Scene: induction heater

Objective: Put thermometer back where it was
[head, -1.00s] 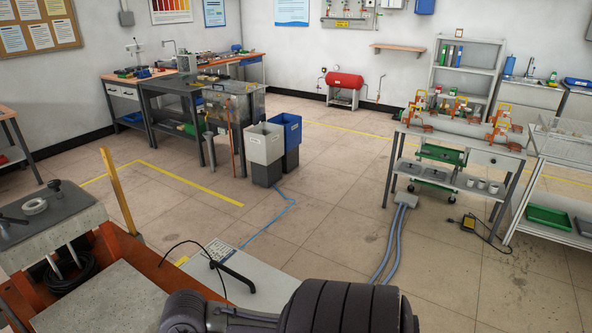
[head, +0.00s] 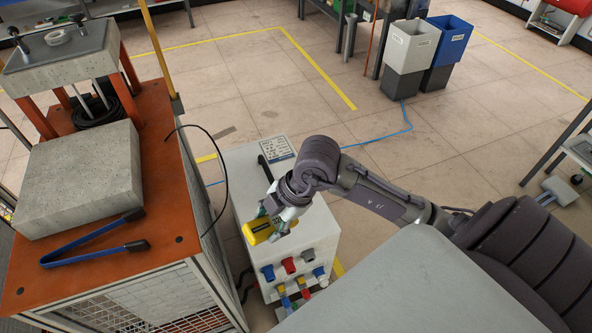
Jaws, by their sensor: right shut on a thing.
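The yellow thermometer (head: 258,231) has a dark display with digits and is over the front part of the white cabinet's top. My right gripper (head: 277,216) comes in from the right and is shut on the thermometer. I cannot tell whether the thermometer touches the cabinet top. The gripper's fingers are partly hidden by its wrist. My left gripper is not in view.
The white cabinet (head: 318,222) has a black handle, a label sheet (head: 277,150) and coloured connectors on its front. To its left, an orange-topped press stand (head: 170,215) carries a concrete block (head: 80,180) and blue tongs (head: 90,240). Waste bins (head: 408,55) stand behind.

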